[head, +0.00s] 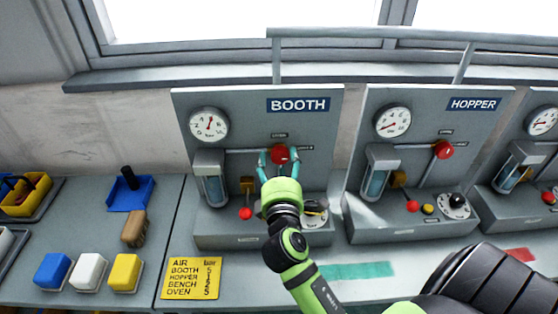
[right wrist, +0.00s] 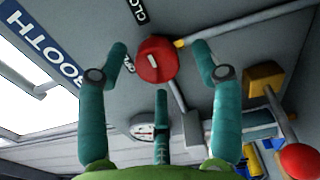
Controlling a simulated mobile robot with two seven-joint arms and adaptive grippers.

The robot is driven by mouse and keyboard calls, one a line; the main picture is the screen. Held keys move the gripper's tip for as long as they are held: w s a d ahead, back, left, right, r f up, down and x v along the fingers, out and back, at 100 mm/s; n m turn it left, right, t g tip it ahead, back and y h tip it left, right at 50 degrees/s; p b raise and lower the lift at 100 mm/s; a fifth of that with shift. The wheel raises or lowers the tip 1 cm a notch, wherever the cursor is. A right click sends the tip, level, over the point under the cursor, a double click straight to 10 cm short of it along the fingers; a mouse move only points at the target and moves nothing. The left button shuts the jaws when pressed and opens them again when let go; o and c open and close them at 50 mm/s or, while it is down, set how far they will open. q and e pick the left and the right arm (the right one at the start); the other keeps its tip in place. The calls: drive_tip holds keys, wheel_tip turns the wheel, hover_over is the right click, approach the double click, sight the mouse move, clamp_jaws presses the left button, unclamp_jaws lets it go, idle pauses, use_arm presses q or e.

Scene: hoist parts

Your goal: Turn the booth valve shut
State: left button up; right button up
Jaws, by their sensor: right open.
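The booth valve is a red round knob (head: 279,154) on the grey panel under the BOOTH sign (head: 298,104). In the right wrist view the knob (right wrist: 154,61) shows a short white mark on its face and a small yellow piece beside it. My right gripper (head: 279,158) is open, with teal fingers on either side of the knob. In the right wrist view the gripper (right wrist: 160,62) has a finger left and right of the knob, with gaps visible. A third finger shows below it. I cannot tell the depth between fingertips and knob. My left gripper is out of view.
The booth panel has a gauge (head: 209,125), a glass cylinder (head: 214,186), a small red knob (head: 246,213) and a dial partly behind my arm. The HOPPER panel (head: 422,105) stands to the right. A yellow sign (head: 192,278) and coloured blocks lie on the bench at left.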

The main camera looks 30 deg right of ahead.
drive_tip(key=v, duration=0.6)
drive_tip(key=shift+s+a, duration=0.15)
drive_tip(key=shift+a, duration=0.05)
drive_tip(key=b+v, duration=0.1)
drive_tip(key=v, duration=0.3)
drive_tip(key=shift+s+a+f+b, duration=0.15)
drive_tip(key=shift+s+a+b, duration=0.15)
drive_tip(key=shift+b, duration=0.1)
drive_tip(key=shift+a, duration=0.1)
idle(0.3)
drive_tip(key=shift+s+a+r+p, duration=0.1)
drive_tip(key=shift+s+a+r, duration=0.35)
drive_tip(key=shift+s, duration=0.5)
drive_tip(key=shift+s+a+r+p, duration=0.1)
drive_tip(key=shift+s+a+r, duration=0.15)
drive_tip(key=shift+s+a, duration=0.6)
drive_tip(key=shift+s+a+r+p, duration=0.1)
drive_tip(key=shift+s+a+r, duration=0.3)
drive_tip(key=shift+s, duration=0.7)
